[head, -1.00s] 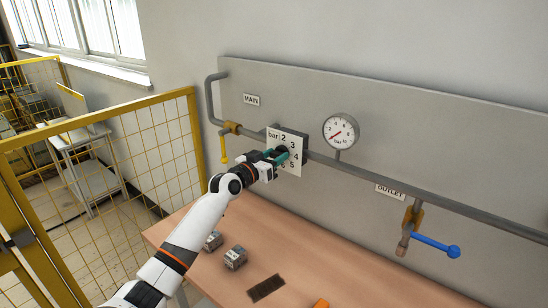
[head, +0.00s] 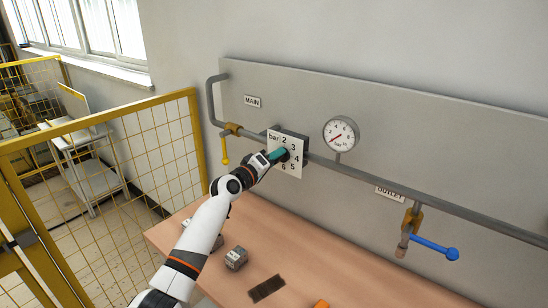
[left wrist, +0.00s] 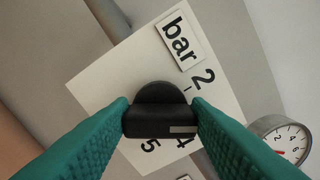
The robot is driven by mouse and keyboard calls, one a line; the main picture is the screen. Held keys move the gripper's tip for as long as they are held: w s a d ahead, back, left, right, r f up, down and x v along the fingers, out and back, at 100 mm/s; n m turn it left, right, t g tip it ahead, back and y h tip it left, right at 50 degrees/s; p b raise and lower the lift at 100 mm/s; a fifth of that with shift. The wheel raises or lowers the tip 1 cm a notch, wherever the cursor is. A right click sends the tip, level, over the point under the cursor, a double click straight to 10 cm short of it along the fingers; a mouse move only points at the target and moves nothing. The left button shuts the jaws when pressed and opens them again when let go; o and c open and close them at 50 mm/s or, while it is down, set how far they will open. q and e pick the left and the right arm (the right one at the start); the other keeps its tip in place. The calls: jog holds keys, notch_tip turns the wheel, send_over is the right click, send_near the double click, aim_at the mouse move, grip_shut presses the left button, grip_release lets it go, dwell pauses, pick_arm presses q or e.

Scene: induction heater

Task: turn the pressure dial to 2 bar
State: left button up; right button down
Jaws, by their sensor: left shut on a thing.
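The pressure dial is a black knob (left wrist: 160,118) on a white square plate (head: 293,168) marked "bar" and with numbers, 2 at the top. My left gripper (head: 279,155) is at the dial. In the left wrist view its green fingers (left wrist: 160,121) are shut on the knob's raised bar, one on each side. A light grey mark (left wrist: 182,129) sits at the right end of the bar. The 2 is above and right of it, the 4 just below it. The 3 is hidden there, apparently behind the right finger. My right gripper is not in view.
A round gauge (head: 341,133) is right of the dial, its needle toward the lower left. A yellow-handled valve (head: 226,145) is left; a blue-handled outlet valve (head: 433,247) is right. Small grey blocks (head: 236,258) lie on the table (head: 330,285). A yellow fence (head: 130,150) stands left.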

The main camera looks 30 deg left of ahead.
pick_arm(q)
jog(key=shift+f+n+p, duration=0.1)
jog(key=shift+n+p, duration=0.95)
jog(key=shift+n, duration=2.15)
jog(key=o, duration=1)
jog(key=shift+a, duration=0.1)
jog(key=s, duration=0.4)
jog(key=s+b, duration=0.1)
jog(key=s, duration=0.3)
jog(key=s+a+b, duration=0.1)
jog(key=s, duration=0.3)
